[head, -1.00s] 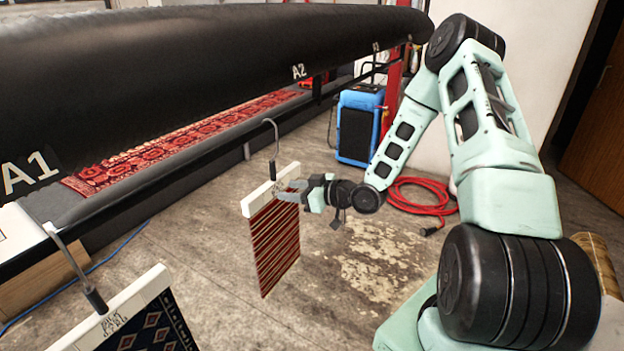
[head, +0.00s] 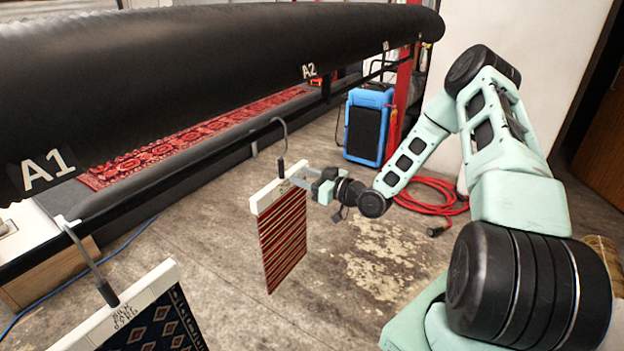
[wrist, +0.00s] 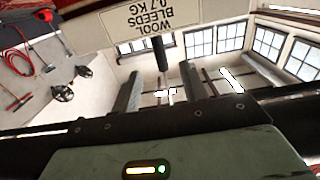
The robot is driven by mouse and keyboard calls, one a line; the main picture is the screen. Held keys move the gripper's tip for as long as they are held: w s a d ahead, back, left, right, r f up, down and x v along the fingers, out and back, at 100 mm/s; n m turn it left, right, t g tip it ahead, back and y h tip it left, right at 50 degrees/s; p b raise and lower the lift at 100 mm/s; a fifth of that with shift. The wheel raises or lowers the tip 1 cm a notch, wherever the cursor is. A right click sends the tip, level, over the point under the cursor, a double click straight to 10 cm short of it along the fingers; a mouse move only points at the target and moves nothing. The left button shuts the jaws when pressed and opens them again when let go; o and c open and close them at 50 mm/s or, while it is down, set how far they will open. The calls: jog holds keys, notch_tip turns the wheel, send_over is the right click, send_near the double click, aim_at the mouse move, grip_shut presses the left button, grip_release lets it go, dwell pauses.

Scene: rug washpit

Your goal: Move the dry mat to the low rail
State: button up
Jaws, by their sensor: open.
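A red striped mat (head: 283,240) hangs from a white hanger bar (head: 268,197) with a grey hook (head: 283,135) above it. My gripper (head: 298,182) is open at the right end of this bar; I cannot tell whether the fingers touch it. In the wrist view a white label (wrist: 150,20) reads "WOOL BLEEDS", with a weight in KG. A dark blue patterned mat (head: 160,325) hangs at the lower left from a white labelled bar (head: 120,312). A black low rail (head: 150,190) runs below the big black roller; whether the red mat's hook sits on it is unclear.
The black roller (head: 200,80), marked A1 and A2, spans the upper left. A red patterned rug (head: 190,140) lies behind the rail. A blue machine (head: 369,122) and a coiled red hose (head: 425,195) stand beyond my arm. The floor below the red mat is clear.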

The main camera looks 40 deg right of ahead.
aim_at(282, 178)
jog(key=shift+b+x, duration=1)
jog(key=shift+x, duration=3.1)
grip_shut()
